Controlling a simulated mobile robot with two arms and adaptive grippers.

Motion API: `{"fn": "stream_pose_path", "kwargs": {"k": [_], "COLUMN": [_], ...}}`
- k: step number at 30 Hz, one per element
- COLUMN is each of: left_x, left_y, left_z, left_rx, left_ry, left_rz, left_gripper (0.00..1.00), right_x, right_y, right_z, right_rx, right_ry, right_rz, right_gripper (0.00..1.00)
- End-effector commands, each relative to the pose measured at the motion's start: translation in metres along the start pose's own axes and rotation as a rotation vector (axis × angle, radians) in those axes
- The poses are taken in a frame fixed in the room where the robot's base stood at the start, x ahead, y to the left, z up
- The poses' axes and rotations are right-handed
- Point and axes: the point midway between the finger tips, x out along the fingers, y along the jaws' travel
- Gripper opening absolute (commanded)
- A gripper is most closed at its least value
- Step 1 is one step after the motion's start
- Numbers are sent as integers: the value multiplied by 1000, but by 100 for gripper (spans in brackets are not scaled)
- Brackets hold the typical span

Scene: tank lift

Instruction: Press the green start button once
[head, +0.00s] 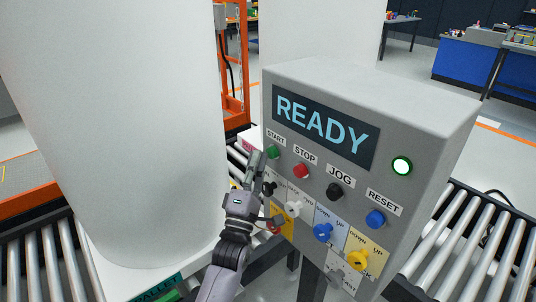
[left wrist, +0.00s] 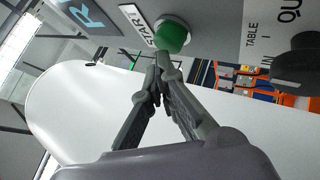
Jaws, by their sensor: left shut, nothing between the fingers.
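The green START button (head: 272,152) is at the upper left of the control panel's row of buttons, under the START label. My left gripper (head: 256,160) is shut and empty, with its fingertips just left of and slightly below the button in the head view. In the left wrist view the closed fingertips (left wrist: 160,62) point at the green button (left wrist: 172,36) and lie just below it in the picture. I cannot tell whether they touch it. My right gripper is in neither view.
The grey control box (head: 440,110) shows READY on its display (head: 326,128), with a lit green lamp (head: 402,166). A red STOP button (head: 301,171), black JOG, blue RESET and several coloured knobs are close by. A large white tank (head: 130,130) stands left of my arm. Roller conveyors (head: 465,260) run below.

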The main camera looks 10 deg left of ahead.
Motion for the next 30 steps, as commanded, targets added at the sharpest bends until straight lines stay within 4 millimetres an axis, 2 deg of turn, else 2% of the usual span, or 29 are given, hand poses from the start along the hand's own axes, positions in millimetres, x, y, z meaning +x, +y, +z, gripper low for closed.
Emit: {"fn": "stream_pose_path", "kwargs": {"k": [21,30], "left_x": [5,-3], "left_y": [-4,3], "left_z": [4,-2], "left_rx": [-2,1], "left_ry": [0,0], "left_rz": [-1,-3], "left_gripper": [0,0], "right_x": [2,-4], "right_y": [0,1], "right_z": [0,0], "right_rx": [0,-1], "right_ry": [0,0], "right_rz": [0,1], "right_gripper": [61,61]}}
